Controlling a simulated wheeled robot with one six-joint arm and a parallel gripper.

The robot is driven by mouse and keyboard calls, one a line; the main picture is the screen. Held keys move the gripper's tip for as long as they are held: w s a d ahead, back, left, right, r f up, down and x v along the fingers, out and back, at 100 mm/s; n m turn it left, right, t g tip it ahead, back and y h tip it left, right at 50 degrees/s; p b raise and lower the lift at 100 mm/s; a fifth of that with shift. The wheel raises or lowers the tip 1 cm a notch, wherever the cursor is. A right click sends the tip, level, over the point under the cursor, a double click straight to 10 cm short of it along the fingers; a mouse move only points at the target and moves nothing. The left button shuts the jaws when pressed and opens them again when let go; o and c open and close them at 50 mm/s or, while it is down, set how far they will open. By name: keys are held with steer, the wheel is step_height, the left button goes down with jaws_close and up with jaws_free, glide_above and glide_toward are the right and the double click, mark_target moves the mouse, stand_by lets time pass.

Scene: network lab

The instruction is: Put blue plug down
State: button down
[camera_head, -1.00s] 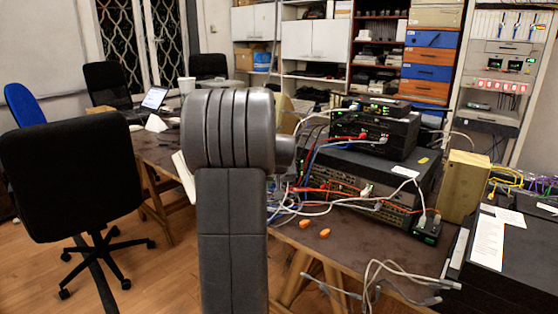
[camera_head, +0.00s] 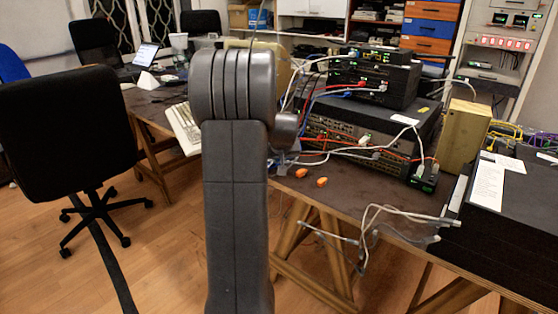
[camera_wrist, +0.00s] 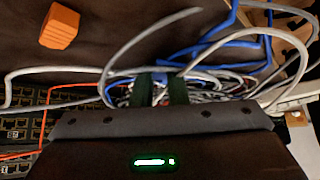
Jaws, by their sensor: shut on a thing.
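My gripper (camera_wrist: 161,88) shows in the wrist view with its two dark green fingers close together, above a tangle of cables. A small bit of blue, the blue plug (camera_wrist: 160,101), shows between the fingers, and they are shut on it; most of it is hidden. In the head view my own arm hides the gripper and the plug. An orange plug (camera_wrist: 60,26) lies on the dark table at the upper left of the wrist view, apart from the gripper. Two orange plugs (camera_head: 301,172) lie on the table in the head view.
Stacked network devices (camera_head: 366,140) with red, white and blue cables stand on the brown table (camera_head: 350,197). Loose grey cables (camera_head: 385,212) hang at its front edge. A keyboard (camera_head: 184,128) is left of my arm. A black chair (camera_head: 65,140) stands at left.

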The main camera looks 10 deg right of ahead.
steer(key=shift+s+f+b, duration=0.2)
steer(key=shift+f+b, duration=0.2)
steer(key=shift+f, duration=0.15)
steer(key=c, duration=1.4)
jaws_free()
steer(key=shift+s+f, duration=0.1)
steer(key=shift+f, duration=0.15)
steer(key=shift+c, duration=0.2)
steer(key=shift+a, duration=0.1)
steer(key=shift+r+p, duration=0.3)
steer(key=shift+r, duration=0.1)
steer(key=d+p+v, duration=0.1)
steer(key=p+v, duration=0.1)
steer(key=v, duration=1)
steer(key=shift+w+a+r, duration=0.25)
steer(key=shift+a+r, duration=0.15)
steer(key=shift+r, duration=0.1)
